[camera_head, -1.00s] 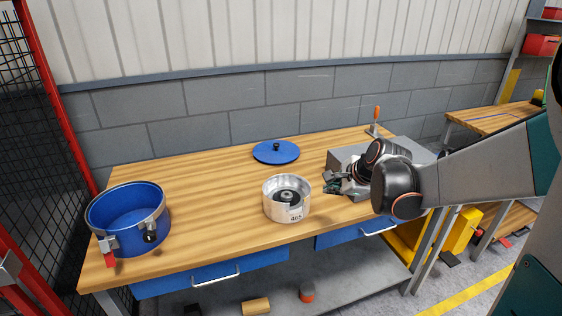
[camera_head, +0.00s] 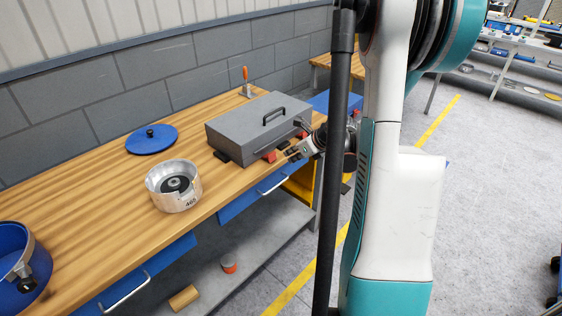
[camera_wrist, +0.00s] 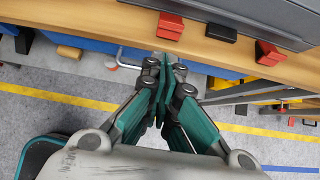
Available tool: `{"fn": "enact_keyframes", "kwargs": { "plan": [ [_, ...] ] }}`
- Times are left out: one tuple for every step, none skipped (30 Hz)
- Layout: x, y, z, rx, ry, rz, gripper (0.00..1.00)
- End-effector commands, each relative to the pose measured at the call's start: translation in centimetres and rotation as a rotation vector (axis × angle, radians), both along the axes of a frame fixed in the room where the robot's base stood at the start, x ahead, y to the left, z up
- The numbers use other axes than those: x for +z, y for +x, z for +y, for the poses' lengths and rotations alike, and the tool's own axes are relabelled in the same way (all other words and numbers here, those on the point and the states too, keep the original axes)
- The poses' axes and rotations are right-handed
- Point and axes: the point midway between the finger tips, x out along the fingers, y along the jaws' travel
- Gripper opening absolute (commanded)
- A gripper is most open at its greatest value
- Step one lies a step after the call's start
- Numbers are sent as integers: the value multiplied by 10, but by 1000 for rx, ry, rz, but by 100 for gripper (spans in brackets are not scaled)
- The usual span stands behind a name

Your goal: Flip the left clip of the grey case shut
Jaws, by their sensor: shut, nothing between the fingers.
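The grey case (camera_head: 240,128) sits closed on the bench, with a dark handle on its lid. Its left red clip (camera_head: 270,156) sticks out low at the front; in the wrist view this clip (camera_wrist: 170,26) lies flat, out from the case wall. The right red clip (camera_wrist: 268,53) also lies outward. A dark block (camera_wrist: 221,32) lies between them. My gripper (camera_head: 291,153) is at the case's front, by the bench edge. In the wrist view its closed, empty fingertips (camera_wrist: 165,64) are just short of the left clip, apart from it in the picture.
The wooden bench (camera_head: 95,200) holds a silver housing (camera_head: 173,198), a blue lid (camera_head: 151,140), a blue pot (camera_head: 18,285) and an orange-handled toggle clamp (camera_head: 245,80). Blue drawers with handles (camera_head: 273,185) sit under the front edge. Open floor (camera_head: 480,220) lies to the right.

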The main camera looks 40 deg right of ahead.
Motion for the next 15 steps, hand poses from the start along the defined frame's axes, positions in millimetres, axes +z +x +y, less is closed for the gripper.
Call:
{"fn": "enact_keyframes", "kwargs": {
  "plan": [
    [-3,2,0,1,0,0,0],
    [-5,4,0,2,-1,0,0],
    [-9,7,1,2,-1,0,0],
    [-12,9,1,2,-1,0,0],
    [-15,12,1,2,-1,0,0],
    [-21,17,2,2,-1,0,0],
    [-25,21,2,3,-1,-1,0],
    [-29,25,3,3,-1,-1,0],
    [-34,30,3,3,-1,-1,0],
    [-39,33,3,3,-1,-1,0],
    [-42,37,4,4,-1,0,0],
    [-47,42,4,4,-1,0,0],
    [-51,45,4,4,-1,0,0],
    [-54,48,4,3,-1,0,0],
    [-58,52,4,2,-2,0,0]
  ]
}}
